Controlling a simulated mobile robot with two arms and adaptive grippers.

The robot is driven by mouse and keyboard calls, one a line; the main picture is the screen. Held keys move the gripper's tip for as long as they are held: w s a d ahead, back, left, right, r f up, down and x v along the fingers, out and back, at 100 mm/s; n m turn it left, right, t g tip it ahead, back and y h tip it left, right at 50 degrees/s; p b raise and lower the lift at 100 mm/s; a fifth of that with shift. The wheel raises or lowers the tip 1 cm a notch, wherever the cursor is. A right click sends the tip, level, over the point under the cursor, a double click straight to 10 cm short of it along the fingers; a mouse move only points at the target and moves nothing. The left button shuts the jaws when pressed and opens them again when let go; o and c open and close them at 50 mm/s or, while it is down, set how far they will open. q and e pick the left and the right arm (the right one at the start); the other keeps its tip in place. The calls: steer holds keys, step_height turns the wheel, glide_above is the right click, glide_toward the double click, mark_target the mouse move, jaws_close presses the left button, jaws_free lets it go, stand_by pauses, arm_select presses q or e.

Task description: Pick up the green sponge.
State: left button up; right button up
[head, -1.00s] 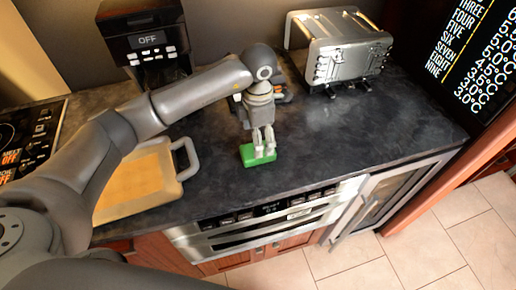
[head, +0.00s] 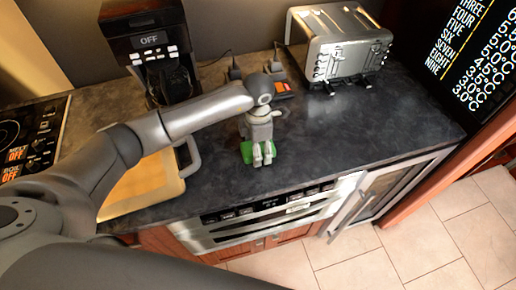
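The green sponge (head: 289,151) is at the dark countertop near its front edge, partly hidden by my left gripper (head: 262,161). Green shows on both sides of the fingers. My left gripper points down, with its two fingers close together in front of the sponge. The frame does not show clearly whether the fingers grip the sponge or only stand against it, nor whether the sponge is off the counter. My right gripper is out of view.
A silver toaster (head: 340,45) stands at the back right, a coffee maker (head: 150,45) at the back left. A cutting board (head: 150,184) lies under my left arm, beside the stovetop (head: 30,140). The countertop (head: 370,130) right of the sponge is clear.

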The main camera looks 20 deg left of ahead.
arm_select(q)
steer(key=c, duration=0.4)
steer(key=shift+c, duration=0.3)
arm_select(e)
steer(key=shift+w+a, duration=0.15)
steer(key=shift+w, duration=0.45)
arm_select(q)
steer(key=shift+r, duration=0.15)
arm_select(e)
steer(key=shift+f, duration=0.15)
arm_select(q)
steer(key=shift+w+r+b, duration=0.1)
steer(key=shift+r+b, duration=0.45)
steer(key=shift+b, duration=0.15)
steer(key=s+d+r+b, duration=0.5)
steer(key=s+d+r, duration=0.2)
steer(key=s+r, duration=0.4)
steer(key=shift+s+d+r, duration=0.35)
steer(key=shift+s+d, duration=0.05)
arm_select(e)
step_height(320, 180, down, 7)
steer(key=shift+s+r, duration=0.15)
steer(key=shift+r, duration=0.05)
